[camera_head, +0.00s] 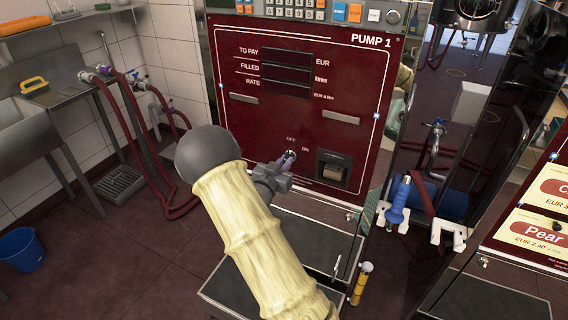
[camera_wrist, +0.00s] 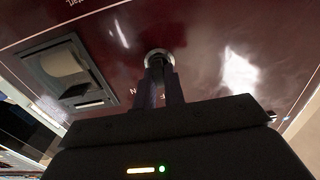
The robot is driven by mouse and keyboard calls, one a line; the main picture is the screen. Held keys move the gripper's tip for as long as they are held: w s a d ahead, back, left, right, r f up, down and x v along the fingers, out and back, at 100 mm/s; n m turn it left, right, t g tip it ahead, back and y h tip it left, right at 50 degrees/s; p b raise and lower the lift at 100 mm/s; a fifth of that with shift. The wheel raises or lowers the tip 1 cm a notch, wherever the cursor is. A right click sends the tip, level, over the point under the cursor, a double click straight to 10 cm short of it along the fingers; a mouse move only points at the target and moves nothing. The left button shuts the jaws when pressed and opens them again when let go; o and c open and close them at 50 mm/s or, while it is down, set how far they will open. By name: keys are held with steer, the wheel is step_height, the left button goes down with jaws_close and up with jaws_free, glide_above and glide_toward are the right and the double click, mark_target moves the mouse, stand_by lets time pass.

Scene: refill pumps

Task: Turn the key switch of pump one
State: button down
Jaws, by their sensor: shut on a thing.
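The red panel of pump one (camera_head: 320,110) faces me, with "PUMP 1" at its top right. The key switch (camera_head: 290,154) sits low on the panel, between OFF and ON labels. My gripper (camera_head: 283,165) is at the switch, its fingers shut on the key. In the wrist view my gripper (camera_wrist: 161,90) points at the round metal key switch (camera_wrist: 158,54), and the fingers hide most of the key. I cannot tell which way the key is turned.
A receipt printer (camera_head: 333,172) is just right of the switch. A blue-handled nozzle (camera_head: 398,200) hangs at the panel's right. A steel sink (camera_head: 45,95) and red hoses (camera_head: 125,130) are at the left, with a blue bucket (camera_head: 22,250) on the floor.

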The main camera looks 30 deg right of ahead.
steer(key=shift+f+b, duration=0.1)
steer(key=shift+b, duration=0.25)
steer(key=m+b, duration=0.6)
steer(key=b, duration=0.1)
steer(key=m+b, duration=0.5)
steer(key=b, duration=0.3)
steer(key=shift+s+d+f+m+b, duration=0.1)
steer(key=shift+s+f+m+b, duration=0.05)
steer(key=shift+m+b, duration=0.2)
steer(key=c, duration=1.5)
jaws_free()
